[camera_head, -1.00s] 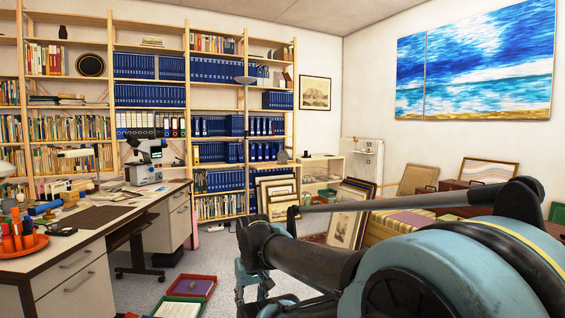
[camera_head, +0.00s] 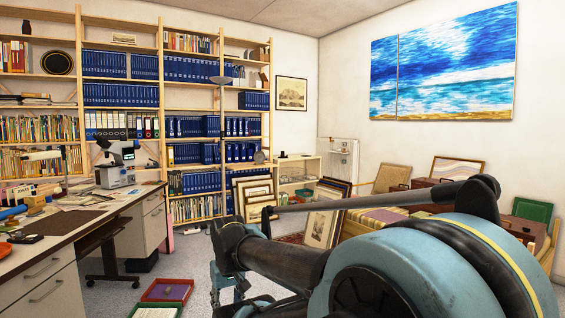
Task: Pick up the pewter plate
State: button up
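A small grey round thing (camera_head: 259,157) stands by the right end of the tall bookshelf. It may be the pewter plate, but it is too small to be sure. My gripper (camera_head: 228,296) hangs low in the middle, partly hidden behind my own arm. It is well in front of the shelves and apart from both round things. Its fingertips are not clear enough to show whether it is open or shut.
A desk (camera_head: 72,262) with a microscope (camera_head: 118,168) stands at the left. A red tray (camera_head: 168,290) and a green tray (camera_head: 155,310) lie on the floor. Framed prints (camera_head: 322,222) lean at the right of the bookshelf. Bare floor (camera_head: 188,252) lies between desk and prints.

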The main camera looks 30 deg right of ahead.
aim_at(259, 157)
jog(key=z, duration=0.1)
jog(key=i, duration=1.75)
jog(key=z, duration=0.25)
jog(key=i, duration=2.25)
jog(key=z, duration=0.35)
jog(key=i, duration=1.2)
jog(key=z, duration=0.2)
jog(key=i, duration=2.55)
jog(key=z, duration=0.1)
